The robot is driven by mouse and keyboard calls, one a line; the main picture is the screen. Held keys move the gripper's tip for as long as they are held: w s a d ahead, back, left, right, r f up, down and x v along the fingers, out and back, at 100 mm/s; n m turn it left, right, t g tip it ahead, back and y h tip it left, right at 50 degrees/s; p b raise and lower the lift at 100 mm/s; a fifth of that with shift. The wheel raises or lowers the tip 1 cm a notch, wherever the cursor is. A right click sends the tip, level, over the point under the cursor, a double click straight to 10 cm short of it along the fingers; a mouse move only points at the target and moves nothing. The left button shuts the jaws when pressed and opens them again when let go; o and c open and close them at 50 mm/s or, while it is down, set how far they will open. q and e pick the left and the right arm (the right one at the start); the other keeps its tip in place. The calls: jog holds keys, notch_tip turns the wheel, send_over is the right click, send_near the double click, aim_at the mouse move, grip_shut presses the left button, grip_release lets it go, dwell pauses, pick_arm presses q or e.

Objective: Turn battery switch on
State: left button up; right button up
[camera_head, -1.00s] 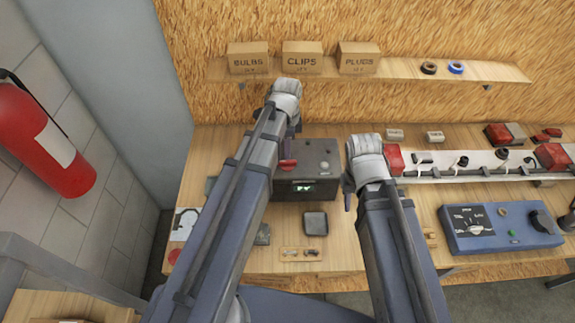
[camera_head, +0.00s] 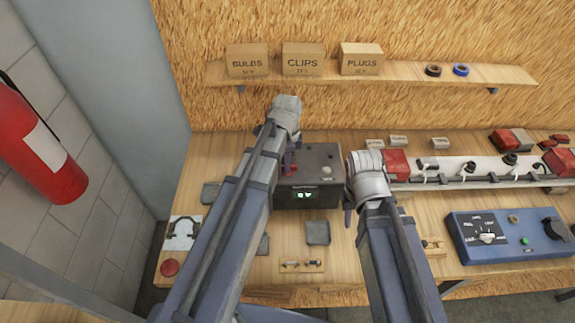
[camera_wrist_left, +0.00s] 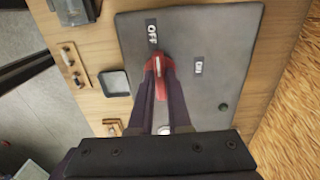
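The battery box (camera_head: 322,158) is a dark grey box on the bench with a lit display (camera_head: 305,194) on its front. Its red switch handle (camera_wrist_left: 158,64) shows in the left wrist view, with a white line towards the OFF label (camera_wrist_left: 152,32). The ON label (camera_wrist_left: 198,67) lies to the right. My left gripper (camera_wrist_left: 160,70) is over the box, its two fingers on either side of the red handle; whether they press on it I cannot tell. My right gripper (camera_head: 348,214) hangs right of the box, mostly hidden by its wrist, its opening unclear.
A white light bar (camera_head: 460,168) with red lamps and a blue tester panel (camera_head: 507,234) lie to the right. A small grey tray (camera_head: 317,232) and a fuse strip (camera_head: 302,265) lie before the box. A shelf (camera_head: 408,76) with cartons is above.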

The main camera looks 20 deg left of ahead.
pick_arm(q)
grip_shut()
jog(key=m, duration=0.4)
jog(key=shift+m, duration=0.6)
jog(key=m, duration=0.4)
jog(key=shift+m, duration=0.6)
